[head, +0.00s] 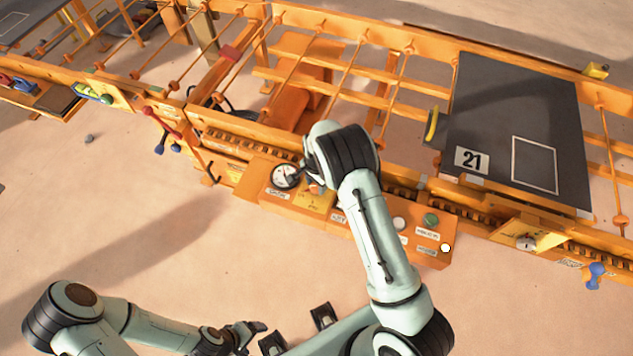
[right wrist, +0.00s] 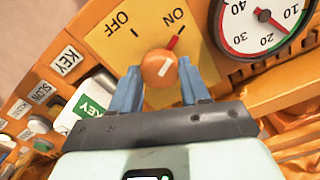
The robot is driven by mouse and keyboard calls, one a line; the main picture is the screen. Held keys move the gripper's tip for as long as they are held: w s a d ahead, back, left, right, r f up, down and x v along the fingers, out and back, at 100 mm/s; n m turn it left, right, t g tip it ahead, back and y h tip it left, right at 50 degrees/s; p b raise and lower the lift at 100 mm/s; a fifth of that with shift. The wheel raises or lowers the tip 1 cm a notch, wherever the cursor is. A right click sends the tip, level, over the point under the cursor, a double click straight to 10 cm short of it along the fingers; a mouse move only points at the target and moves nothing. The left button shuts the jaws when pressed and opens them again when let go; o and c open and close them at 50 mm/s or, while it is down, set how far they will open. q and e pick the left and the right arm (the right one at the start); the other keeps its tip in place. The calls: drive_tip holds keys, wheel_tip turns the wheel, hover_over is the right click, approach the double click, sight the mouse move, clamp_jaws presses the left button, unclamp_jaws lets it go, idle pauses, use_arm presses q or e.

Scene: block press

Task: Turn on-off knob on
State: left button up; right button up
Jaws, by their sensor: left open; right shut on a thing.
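The on-off knob (right wrist: 158,71) is round and orange, on a yellow plate (right wrist: 100,45) marked OFF and ON in the right wrist view. Its red pointer lines up with the ON mark, and a white line shows on its face. My right gripper (right wrist: 159,82) is shut on the knob, one blue finger on each side. In the head view my right gripper (head: 314,187) is over the orange control panel (head: 432,260), and my arm mostly hides the knob. My left gripper (head: 246,335) is open and empty low in the head view, apart from the panel.
A round dial (right wrist: 262,22) sits beside the knob plate. A grey board (head: 510,110) marked 21 lies on the orange conveyor frame. The floor in front of the panel is clear.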

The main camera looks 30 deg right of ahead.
sight(316, 186)
drive_tip(key=shift+m, duration=0.3)
drive_tip(key=o, duration=1.1)
drive_tip(key=shift+c, duration=0.2)
wheel_tip(316, 186, up, 13)
drive_tip(key=shift+r+p, duration=0.2)
drive_tip(key=shift+p, duration=0.25)
